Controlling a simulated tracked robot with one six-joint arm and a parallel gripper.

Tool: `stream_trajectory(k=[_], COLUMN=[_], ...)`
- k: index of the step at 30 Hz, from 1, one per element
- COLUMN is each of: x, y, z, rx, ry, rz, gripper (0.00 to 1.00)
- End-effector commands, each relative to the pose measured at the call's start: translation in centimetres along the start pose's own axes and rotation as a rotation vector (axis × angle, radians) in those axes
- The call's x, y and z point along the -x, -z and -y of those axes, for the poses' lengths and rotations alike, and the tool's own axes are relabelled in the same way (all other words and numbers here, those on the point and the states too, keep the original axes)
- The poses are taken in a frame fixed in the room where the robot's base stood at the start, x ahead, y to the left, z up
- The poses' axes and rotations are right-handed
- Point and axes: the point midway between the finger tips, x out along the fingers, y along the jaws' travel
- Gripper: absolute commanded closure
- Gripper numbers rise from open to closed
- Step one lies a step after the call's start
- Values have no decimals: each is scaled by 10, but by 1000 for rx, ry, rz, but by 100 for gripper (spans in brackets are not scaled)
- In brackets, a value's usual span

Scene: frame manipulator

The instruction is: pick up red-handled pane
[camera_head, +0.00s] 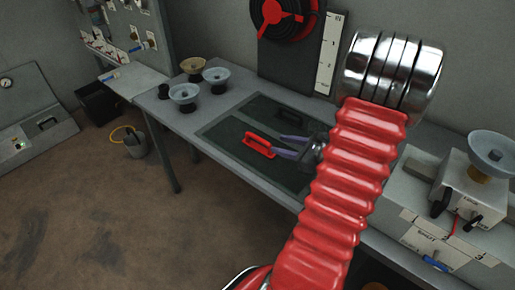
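The red handle (259,146) lies over a dark flat pane (225,131) on the grey workbench, in the middle of the head view. My gripper (277,144) is just to the right of the handle, its two purple-grey fingers spread apart and pointing left. The lower fingertip appears close to or overlapping the handle's right end; I cannot tell whether it touches. No object shows between the fingers. My red ribbed arm covers the right part of the pane area and part of the gripper's body.
Several bowl-topped stands, including a pale blue one (184,93), stand on the bench's left end. A red hose reel (284,15) hangs behind. A grey box with levers (469,190) stands at right. A bucket (134,145) is on the open floor at left.

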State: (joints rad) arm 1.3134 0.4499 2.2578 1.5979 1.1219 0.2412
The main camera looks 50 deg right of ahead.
Motion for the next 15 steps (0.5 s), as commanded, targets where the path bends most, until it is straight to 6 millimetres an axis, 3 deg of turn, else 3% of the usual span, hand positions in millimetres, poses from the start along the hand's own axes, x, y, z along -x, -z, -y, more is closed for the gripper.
stream_trajectory(k=[3, 15], x=[5, 0], y=[9, 8], z=[8, 8], rx=[-33, -32], ry=[31, 29], rz=[2, 3], gripper=[64, 64])
